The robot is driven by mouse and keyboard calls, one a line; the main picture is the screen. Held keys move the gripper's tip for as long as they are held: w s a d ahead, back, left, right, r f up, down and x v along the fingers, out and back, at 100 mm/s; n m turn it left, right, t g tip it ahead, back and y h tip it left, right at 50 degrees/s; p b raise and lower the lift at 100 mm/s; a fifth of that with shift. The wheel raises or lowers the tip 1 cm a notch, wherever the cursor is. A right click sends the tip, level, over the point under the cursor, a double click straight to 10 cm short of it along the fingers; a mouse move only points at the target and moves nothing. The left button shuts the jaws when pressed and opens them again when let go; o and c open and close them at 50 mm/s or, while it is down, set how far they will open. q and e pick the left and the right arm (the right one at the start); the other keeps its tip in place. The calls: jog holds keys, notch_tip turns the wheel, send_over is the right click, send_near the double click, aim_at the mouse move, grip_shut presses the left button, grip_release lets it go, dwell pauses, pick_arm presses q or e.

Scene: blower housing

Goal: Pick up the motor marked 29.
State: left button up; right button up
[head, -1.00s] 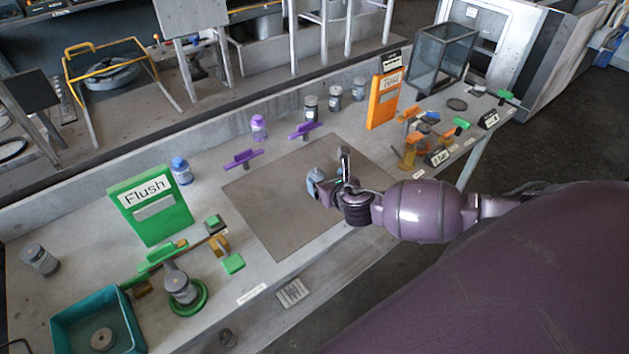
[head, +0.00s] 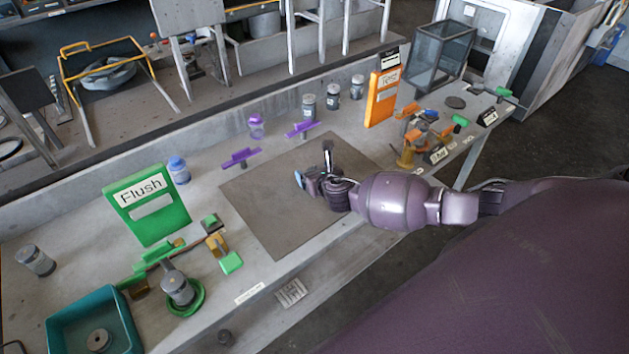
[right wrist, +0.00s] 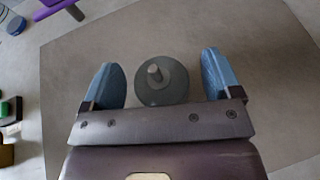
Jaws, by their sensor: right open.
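A round grey motor-like part (right wrist: 161,82) with a short shaft stands between the two blue fingers of my right gripper (right wrist: 161,80) in the right wrist view. The fingers are apart, with a gap on each side of it. I see no number on it. In the head view my right gripper (head: 312,166) is over the grey mat (head: 268,208) and hides that part. Other grey motors stand along the back: one (head: 308,107), a second (head: 333,97) and a third (head: 357,88). Their marks are too small to read. My left gripper is out of view.
A green Flush sign (head: 150,207), a blue-topped motor (head: 179,170) and a purple-topped one (head: 256,127) stand left of and behind the mat. A teal bin (head: 72,314) is at the front left. An orange sign (head: 383,98) stands at the back right. The mat's front is clear.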

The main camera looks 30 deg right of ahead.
jog(key=shift+c, duration=0.2)
jog(key=c, duration=1.2)
jog(key=shift+r, duration=0.15)
